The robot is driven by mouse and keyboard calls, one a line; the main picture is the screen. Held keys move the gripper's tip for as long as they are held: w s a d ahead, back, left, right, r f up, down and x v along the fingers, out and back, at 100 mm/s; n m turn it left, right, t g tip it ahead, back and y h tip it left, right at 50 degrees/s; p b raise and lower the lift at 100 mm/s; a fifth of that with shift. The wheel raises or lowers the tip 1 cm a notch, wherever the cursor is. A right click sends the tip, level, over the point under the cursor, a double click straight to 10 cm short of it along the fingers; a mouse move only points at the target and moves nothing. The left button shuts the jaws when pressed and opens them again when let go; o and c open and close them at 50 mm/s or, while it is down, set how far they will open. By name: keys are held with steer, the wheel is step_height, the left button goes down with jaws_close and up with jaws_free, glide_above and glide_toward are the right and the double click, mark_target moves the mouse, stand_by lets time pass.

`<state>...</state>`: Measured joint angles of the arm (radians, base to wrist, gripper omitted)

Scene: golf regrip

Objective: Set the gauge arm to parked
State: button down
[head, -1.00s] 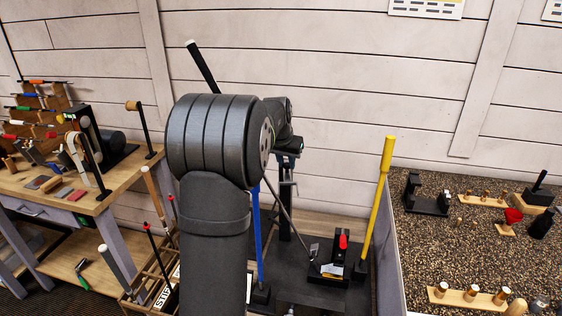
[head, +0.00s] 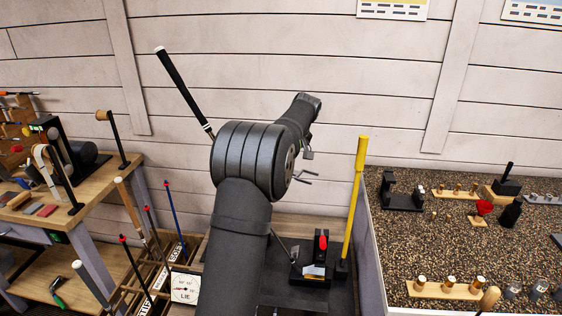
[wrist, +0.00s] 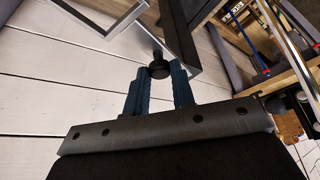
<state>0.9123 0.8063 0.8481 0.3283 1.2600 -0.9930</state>
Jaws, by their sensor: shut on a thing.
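In the wrist view my gripper (wrist: 160,78) has its two blue fingers closed on a small black knob (wrist: 158,70) at their tips. A dark bar (wrist: 181,38) runs close beside the knob, and a bent silver bar (wrist: 120,22) lies above it. I cannot tell which of these bars is the gauge arm that bears the knob. In the head view my own arm hides the fingers and most of the gauge. A thin bent metal rod (head: 305,178) shows just right of my arm. A white dial marked LIE (head: 185,289) stands left of my arm.
A club rack (head: 170,255) is on the left. A speckled bench (head: 430,240) with small fittings is farther right. A black-gripped club (head: 183,88) leans behind my arm.

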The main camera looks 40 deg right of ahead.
steer(key=shift+w+d+n+y, duration=0.5)
steer(key=shift+d+n, duration=0.3)
steer(key=shift+n, duration=0.3)
steer(key=shift+w+d+n+y, duration=0.45)
steer(key=shift+d+n, duration=0.3)
steer(key=shift+n, duration=0.35)
steer(key=shift+w+r, duration=0.1)
steer(key=c, duration=1.2)
jaws_free()
steer(key=v, duration=1.2)
steer(key=shift+w, duration=0.2)
steer(key=x, duration=1.2)
steer(key=shift+s+g, duration=0.25)
steer(key=shift+g, duration=0.05)
